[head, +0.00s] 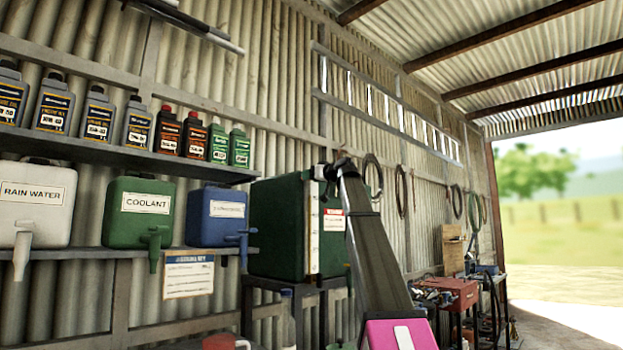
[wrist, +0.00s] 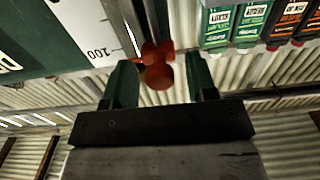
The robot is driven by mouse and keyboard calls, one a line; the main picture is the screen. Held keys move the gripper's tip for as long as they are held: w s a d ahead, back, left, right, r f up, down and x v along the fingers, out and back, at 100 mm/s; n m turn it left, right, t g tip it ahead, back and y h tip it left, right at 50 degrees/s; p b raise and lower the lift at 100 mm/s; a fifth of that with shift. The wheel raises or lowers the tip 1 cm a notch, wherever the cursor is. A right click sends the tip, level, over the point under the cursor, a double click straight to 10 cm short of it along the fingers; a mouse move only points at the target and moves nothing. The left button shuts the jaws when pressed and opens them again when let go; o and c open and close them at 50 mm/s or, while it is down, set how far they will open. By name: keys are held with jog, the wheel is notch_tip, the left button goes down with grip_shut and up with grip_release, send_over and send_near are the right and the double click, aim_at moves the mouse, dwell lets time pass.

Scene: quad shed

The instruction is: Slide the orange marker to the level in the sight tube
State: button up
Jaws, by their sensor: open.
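My gripper (wrist: 163,72) is open, with one dark green finger on each side of the knob and gaps visible between. The fingers do not appear closed on it. In the head view my gripper (head: 330,171) is at the top front corner of the green tank (head: 280,228), by the scale strip (head: 313,232). The marker is hidden there, and the liquid level cannot be made out.
A blue jug (head: 214,216), a green coolant jug (head: 138,212) and a white rain water jug (head: 36,203) stand on the shelf left of the tank. Bottles (head: 167,132) line the shelf above. A red toolbox (head: 452,291) is at right. Open floor lies beyond.

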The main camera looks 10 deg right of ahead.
grip_shut()
notch_tip(320, 180, down, 7)
jog(key=shift+f, duration=0.2)
grip_release()
dwell(0.3)
jog(key=v, duration=1)
jog(key=shift+s+d, duration=0.15)
jog(key=shift+s, duration=0.15)
